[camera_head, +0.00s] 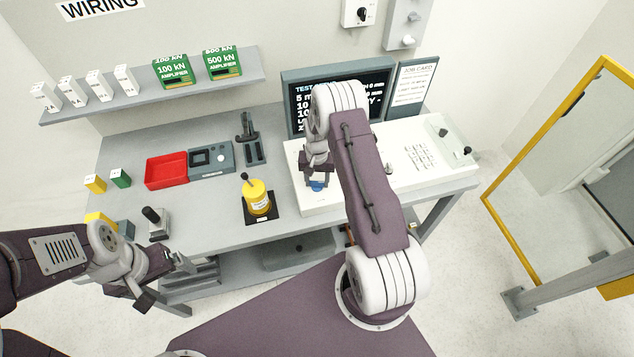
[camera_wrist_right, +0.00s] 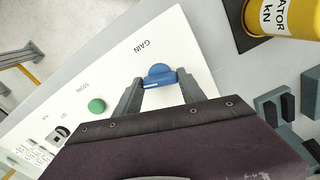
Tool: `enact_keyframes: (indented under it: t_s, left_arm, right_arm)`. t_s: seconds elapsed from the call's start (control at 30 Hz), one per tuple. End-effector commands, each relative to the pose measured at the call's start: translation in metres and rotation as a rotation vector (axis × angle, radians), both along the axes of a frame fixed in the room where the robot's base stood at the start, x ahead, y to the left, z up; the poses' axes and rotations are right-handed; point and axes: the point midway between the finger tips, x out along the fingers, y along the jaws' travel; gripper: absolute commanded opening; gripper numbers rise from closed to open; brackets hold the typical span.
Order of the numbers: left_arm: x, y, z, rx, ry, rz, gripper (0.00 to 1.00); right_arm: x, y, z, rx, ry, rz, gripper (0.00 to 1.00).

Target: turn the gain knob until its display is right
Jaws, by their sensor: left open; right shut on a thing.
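The blue gain knob (camera_wrist_right: 160,77) sits on the white control panel (camera_wrist_right: 120,57), beside the printed word GAIN. It also shows as a small blue spot in the head view (camera_head: 317,186). My right gripper (camera_wrist_right: 160,86) is shut on the knob, with one finger at each side. A pale index line shows on the knob's near face. The dark screen (camera_head: 297,100) behind the panel carries white text, partly hidden by my right arm; no gain display can be made out. My left gripper (camera_head: 172,265) is open and empty at the table's front left.
A green STORE button (camera_wrist_right: 97,105) is on the panel near the knob. The yellow cylinder (camera_head: 257,197) stands on a black mat left of the panel. A red tray (camera_head: 166,170) and grey meter (camera_head: 211,159) lie further left. A job card (camera_head: 412,83) hangs beside the screen.

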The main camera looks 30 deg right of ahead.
Motion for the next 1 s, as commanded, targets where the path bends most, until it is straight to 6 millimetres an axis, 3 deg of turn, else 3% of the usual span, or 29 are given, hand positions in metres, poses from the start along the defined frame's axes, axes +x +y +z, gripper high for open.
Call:
enact_keyframes:
  t_s: [0.03, 0.2, 0.47, 0.5, 0.57, 0.87, 1.0]
  left_arm:
    - [0.0, 0.0, -0.011, 0.0, 0.0, 0.0, 0.93]
    - [0.0, 0.0, -0.017, 0.0, 0.0, 0.0, 0.93]
    - [0.0, 0.0, -0.015, 0.0, 0.0, 0.0, 0.93]
    - [0.0, 0.0, -0.015, 0.0, 0.0, 0.0, 0.93]
    - [0.0, 0.0, -0.015, 0.0, 0.0, 0.0, 0.93]
    - [0.0, 0.0, -0.015, 0.0, 0.0, 0.0, 0.93]
    - [0.0, 0.0, -0.025, 0.0, 0.0, 0.0, 0.93]
  right_arm:
    - [0.002, -0.001, -0.005, -0.001, -0.006, 0.059, 0.07]
    - [0.001, -0.001, -0.002, -0.001, -0.004, 0.203, 0.07]
    - [0.001, 0.0, 0.0, -0.001, -0.003, 0.215, 0.07]
    - [0.001, 0.0, 0.0, -0.001, -0.003, 0.214, 0.5]
    - [0.001, 0.0, 0.0, -0.001, -0.003, 0.214, 0.67]
    - [0.001, 0.0, 0.0, -0.001, -0.003, 0.213, 0.69]
    - [0.003, -0.001, 0.014, -0.003, -0.008, 0.213, 0.69]
